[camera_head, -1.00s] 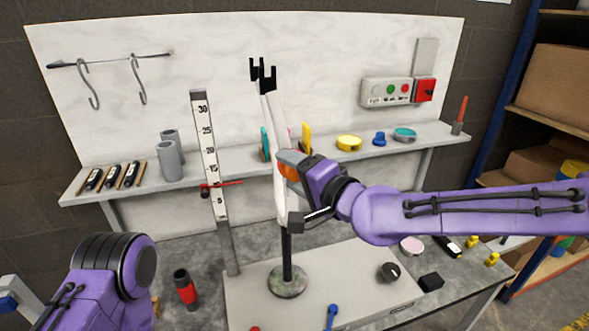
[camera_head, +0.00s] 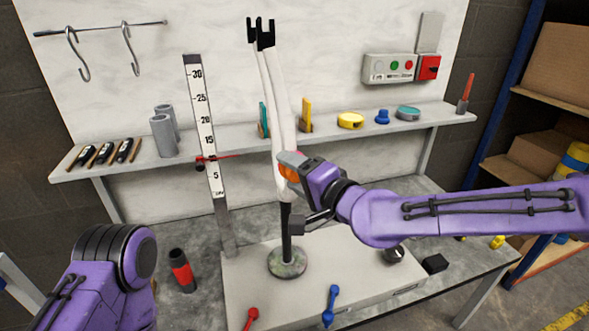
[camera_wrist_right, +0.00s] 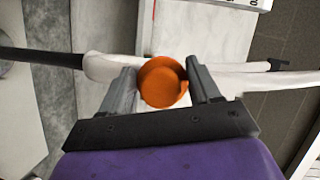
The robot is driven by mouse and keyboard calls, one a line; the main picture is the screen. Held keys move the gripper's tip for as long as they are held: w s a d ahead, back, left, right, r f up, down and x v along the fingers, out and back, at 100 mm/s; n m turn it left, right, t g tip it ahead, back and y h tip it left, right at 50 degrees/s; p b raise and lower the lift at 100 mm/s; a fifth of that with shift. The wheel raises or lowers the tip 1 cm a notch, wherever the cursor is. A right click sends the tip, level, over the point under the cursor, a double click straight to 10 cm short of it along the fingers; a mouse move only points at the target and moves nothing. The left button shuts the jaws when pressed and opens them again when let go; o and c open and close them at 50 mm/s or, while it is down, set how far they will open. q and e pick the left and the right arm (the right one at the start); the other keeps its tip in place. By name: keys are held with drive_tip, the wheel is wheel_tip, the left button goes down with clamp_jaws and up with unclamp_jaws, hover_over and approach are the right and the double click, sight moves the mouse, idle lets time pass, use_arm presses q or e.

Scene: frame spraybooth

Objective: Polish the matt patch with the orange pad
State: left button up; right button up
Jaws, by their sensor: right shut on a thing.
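My right gripper (camera_head: 290,166) is shut on the orange pad (camera_head: 288,173), a round disc. In the right wrist view the pad (camera_wrist_right: 162,82) sits between the two fingers (camera_wrist_right: 162,88). The pad is in front of the lower part of a white frame (camera_head: 284,110), which stands upright on a black post with black fork ends at the top. Whether the pad touches the frame cannot be told. A faint pinkish area shows just above the gripper; I cannot tell if it is the matt patch. My left arm shows at the lower left, its gripper out of view.
A numbered scale (camera_head: 204,125) stands left of the frame. The shelf (camera_head: 240,140) behind holds grey cylinders (camera_head: 163,137), a yellow disc (camera_head: 350,120) and other small items. A black-and-red cylinder (camera_head: 181,270) stands on the bench. A control box (camera_head: 388,68) is on the back panel.

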drive_tip(key=shift+f, duration=0.5)
use_arm(q)
drive_tip(key=shift+f, duration=0.3)
use_arm(e)
drive_tip(key=shift+r, duration=0.1)
drive_tip(key=shift+s+d, duration=0.1)
drive_tip(key=shift+s, duration=0.1)
use_arm(q)
drive_tip(key=shift+r+p, duration=0.3)
use_arm(e)
drive_tip(key=shift+s+d, duration=0.3)
drive_tip(key=shift+s, duration=0.6)
drive_tip(key=shift+s+d, duration=0.25)
drive_tip(key=shift+s, duration=0.6)
drive_tip(key=shift+s+d, duration=0.3)
drive_tip(key=shift+s, duration=0.6)
drive_tip(key=shift+s, duration=0.1)
use_arm(q)
drive_tip(key=shift+r+p, duration=0.35)
use_arm(e)
drive_tip(key=shift+s+d, duration=0.25)
drive_tip(key=shift+s, duration=0.4)
drive_tip(key=shift+s+d, duration=0.2)
drive_tip(key=shift+s, duration=0.45)
